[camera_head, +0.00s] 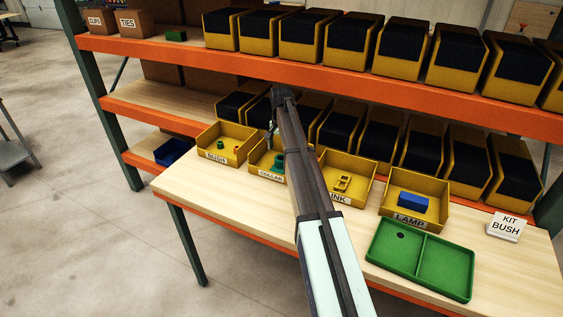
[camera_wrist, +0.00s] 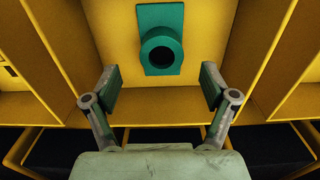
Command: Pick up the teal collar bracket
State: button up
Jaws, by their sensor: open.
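The teal collar bracket (camera_wrist: 161,40) is a rectangular plate with a round, hollow collar standing on it. It lies in the yellow bin labelled COLLAR (camera_head: 266,175); in the head view the bracket (camera_head: 278,163) shows partly beside my arm. My gripper (camera_wrist: 159,88) is open and empty in the wrist view, its fingers spread to either side below the bracket in the picture and apart from it. In the head view my gripper (camera_head: 272,128) is over the back of the COLLAR bin, largely hidden by my arm.
Yellow bins stand close on both sides: BUSH (camera_head: 216,156) on the left, one ending in INK (camera_head: 338,198) on the right, then LAMP (camera_head: 408,219) with a blue block. A green two-part tray (camera_head: 419,260) and a KIT BUSH card (camera_head: 507,226) are at the right. An orange shelf (camera_head: 330,85) with bins is behind.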

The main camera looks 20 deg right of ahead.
aim_at(281, 159)
jog(key=shift+w+f+p, duration=0.2)
jog(key=shift+f+p, duration=1)
jog(key=shift+f, duration=1.7)
jog(key=shift+d, duration=0.1)
jog(key=shift+c, duration=0.3)
grip_shut()
